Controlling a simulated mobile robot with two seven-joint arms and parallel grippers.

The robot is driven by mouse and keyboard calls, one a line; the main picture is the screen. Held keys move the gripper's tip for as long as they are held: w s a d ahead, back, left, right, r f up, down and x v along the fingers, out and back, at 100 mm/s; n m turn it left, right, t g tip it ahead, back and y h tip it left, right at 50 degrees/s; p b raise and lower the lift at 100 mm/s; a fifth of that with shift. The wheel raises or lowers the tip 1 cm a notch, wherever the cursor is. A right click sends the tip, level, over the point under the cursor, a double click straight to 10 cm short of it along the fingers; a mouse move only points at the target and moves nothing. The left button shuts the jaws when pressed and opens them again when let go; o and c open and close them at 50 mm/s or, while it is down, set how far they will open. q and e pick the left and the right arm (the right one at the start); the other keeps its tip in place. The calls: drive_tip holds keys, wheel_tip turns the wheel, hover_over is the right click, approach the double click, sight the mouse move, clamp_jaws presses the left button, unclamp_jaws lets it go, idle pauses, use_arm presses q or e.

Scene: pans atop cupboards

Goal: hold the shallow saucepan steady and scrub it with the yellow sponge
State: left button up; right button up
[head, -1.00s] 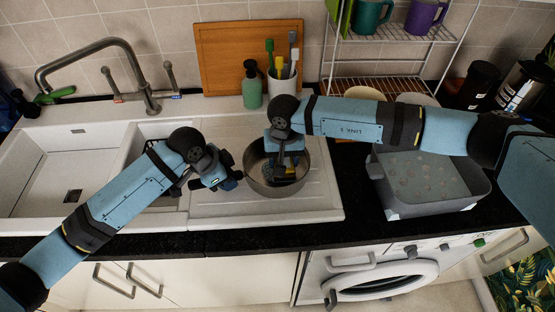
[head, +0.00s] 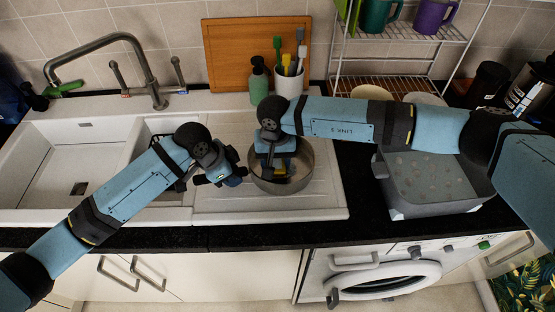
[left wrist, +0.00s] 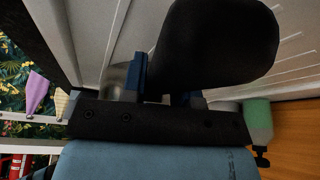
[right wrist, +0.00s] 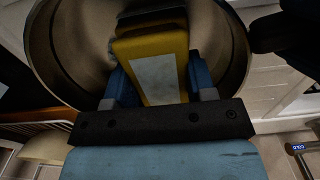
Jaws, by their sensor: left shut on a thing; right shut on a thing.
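The shallow saucepan (head: 303,172) is a grey metal pan on the sink's drainboard in the head view. Its inside wall (right wrist: 80,50) fills much of the right wrist view. My left gripper (head: 232,176) is at the pan's left side, shut on its dark handle (left wrist: 215,45), which looms large in the left wrist view. My right gripper (head: 276,165) points down into the pan, shut on the yellow sponge (right wrist: 150,60). The sponge has a pale patch facing the wrist camera. In the head view the sponge is mostly hidden by the gripper; whether it touches the pan's floor I cannot tell.
A white sink (head: 70,165) with a tap (head: 150,80) lies left. A green bottle (head: 259,82) and a white pot of brushes (head: 289,82) stand behind the pan. A grey tub (head: 430,185) sits right. A wire rack (head: 400,85) stands behind it.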

drive_tip(key=shift+s+f, duration=0.1)
drive_tip(key=shift+f, duration=0.05)
